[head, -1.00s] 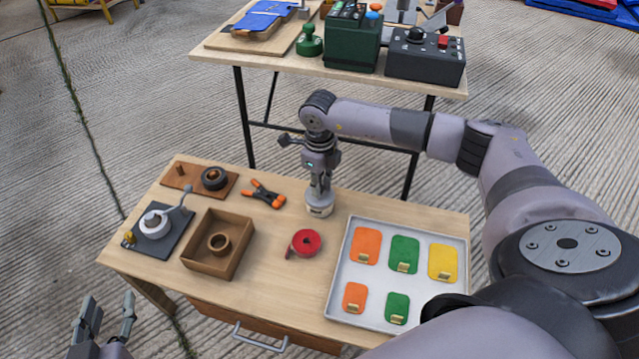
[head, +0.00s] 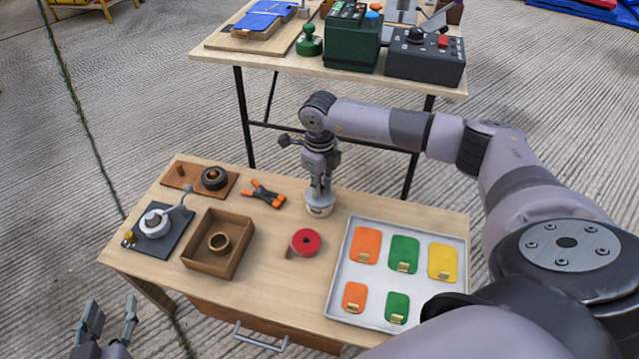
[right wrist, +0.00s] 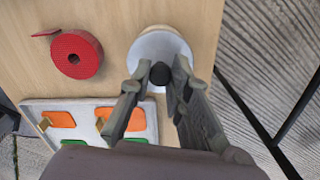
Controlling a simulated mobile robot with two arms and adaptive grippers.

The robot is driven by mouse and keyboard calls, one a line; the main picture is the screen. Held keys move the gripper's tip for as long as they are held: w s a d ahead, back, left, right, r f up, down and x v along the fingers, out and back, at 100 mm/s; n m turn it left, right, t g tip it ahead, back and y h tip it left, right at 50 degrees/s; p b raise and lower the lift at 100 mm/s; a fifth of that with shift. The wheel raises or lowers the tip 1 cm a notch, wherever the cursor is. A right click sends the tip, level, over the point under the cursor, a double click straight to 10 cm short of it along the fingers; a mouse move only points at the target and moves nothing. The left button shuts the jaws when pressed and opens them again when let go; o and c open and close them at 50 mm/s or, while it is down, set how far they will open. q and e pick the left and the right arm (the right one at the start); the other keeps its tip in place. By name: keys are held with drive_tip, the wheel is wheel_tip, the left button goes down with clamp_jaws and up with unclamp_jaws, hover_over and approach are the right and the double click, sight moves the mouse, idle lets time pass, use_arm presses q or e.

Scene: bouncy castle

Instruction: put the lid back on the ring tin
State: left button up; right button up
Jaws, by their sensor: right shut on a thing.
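The ring tin (head: 319,210) is a small pale round tin standing near the back edge of the wooden table. Its lid (right wrist: 148,50) is a pale grey disc with a black knob, seen from above in the right wrist view. My right gripper (head: 319,191) points down over the tin and is shut on the lid's knob (right wrist: 160,73). The lid is on or just above the tin; I cannot tell if it is fully seated. The tin's inside is hidden. My left gripper (head: 111,318) is empty and open, low at the left, off the table.
A red tape roll (head: 305,242) lies just in front of the tin. A metal tray (head: 340,290) with coloured patches is at the right. A wooden box (head: 205,263), orange-tipped clamp (head: 264,194) and dark plate (head: 152,247) are at the left. A second table (head: 215,45) stands behind.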

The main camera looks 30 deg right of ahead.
use_arm(q)
drive_tip(key=shift+s+a+f+g, duration=0.1)
drive_tip(key=shift+s+f+g, duration=0.1)
drive_tip(key=shift+f+g, duration=0.1)
idle(1.0)
use_arm(e)
drive_tip(key=o, duration=0.8)
use_arm(q)
drive_tip(key=shift+f, duration=0.1)
use_arm(e)
drive_tip(key=shift+o, duration=0.5)
drive_tip(key=shift+o, duration=0.5)
drive_tip(key=o, duration=0.4)
